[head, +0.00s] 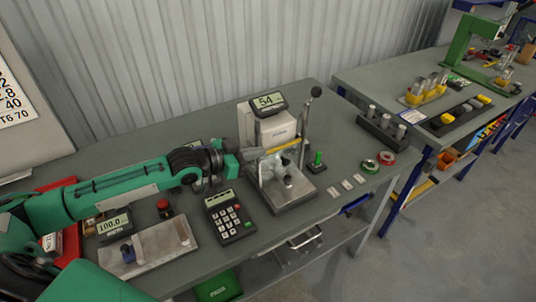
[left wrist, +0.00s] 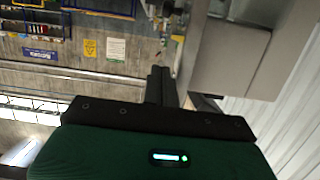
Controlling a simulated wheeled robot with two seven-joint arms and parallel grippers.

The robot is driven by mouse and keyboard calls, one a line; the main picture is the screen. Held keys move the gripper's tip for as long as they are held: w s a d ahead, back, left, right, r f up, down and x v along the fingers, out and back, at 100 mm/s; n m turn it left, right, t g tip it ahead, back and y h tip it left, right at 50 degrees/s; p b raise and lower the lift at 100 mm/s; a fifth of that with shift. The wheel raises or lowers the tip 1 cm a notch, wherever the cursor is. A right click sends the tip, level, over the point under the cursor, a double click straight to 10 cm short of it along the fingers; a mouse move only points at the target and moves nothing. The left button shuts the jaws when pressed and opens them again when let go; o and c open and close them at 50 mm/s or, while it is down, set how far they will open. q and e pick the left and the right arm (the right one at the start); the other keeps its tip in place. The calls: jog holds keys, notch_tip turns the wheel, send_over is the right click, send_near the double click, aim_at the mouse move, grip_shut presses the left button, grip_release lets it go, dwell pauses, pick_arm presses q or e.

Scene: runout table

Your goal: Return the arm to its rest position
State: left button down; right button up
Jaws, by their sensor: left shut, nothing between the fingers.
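My left arm (head: 100,197) is green and reaches in from the left, stretched low across the table. Its gripper (head: 258,154) is shut and empty, beside the measuring stand (head: 284,133) with the "54" display. I cannot tell whether the fingers touch the stand. In the left wrist view the dark fingers (left wrist: 161,84) are together with nothing between them, and a grey box-like housing (left wrist: 228,57) is close on the right. My right gripper is not in view.
Around the arm on the table (head: 330,100) are a keypad (head: 229,216), a red button (head: 164,208), a metal plate fixture (head: 150,250) and a "100.0" display (head: 114,224). Green and red rings (head: 370,165) lie right of the stand. A second bench (head: 400,75) stands at the right.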

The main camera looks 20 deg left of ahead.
pick_arm(q)
jog(key=s+d+f+g+y, duration=0.3)
jog(key=s+d+f, duration=0.5)
jog(key=s+f, duration=0.45)
jog(key=s+a+f+n+g+y, duration=0.3)
jog(key=s+f, duration=0.1)
jog(key=s, duration=0.5)
jog(key=s+a+f+n+g+y, duration=0.2)
jog(key=s+f+n+g+y, duration=0.1)
jog(key=s, duration=0.7)
notch_tip(320, 180, down, 31)
jog(key=s+a+f+g, duration=0.1)
jog(key=s+f, duration=0.8)
jog(key=s+a+f+g, duration=0.1)
jog(key=s+a+f, duration=0.1)
jog(key=s+f, duration=0.8)
jog(key=shift+s+a+f+m, duration=0.15)
jog(key=shift+s+a+m, duration=0.1)
jog(key=shift+m, duration=0.15)
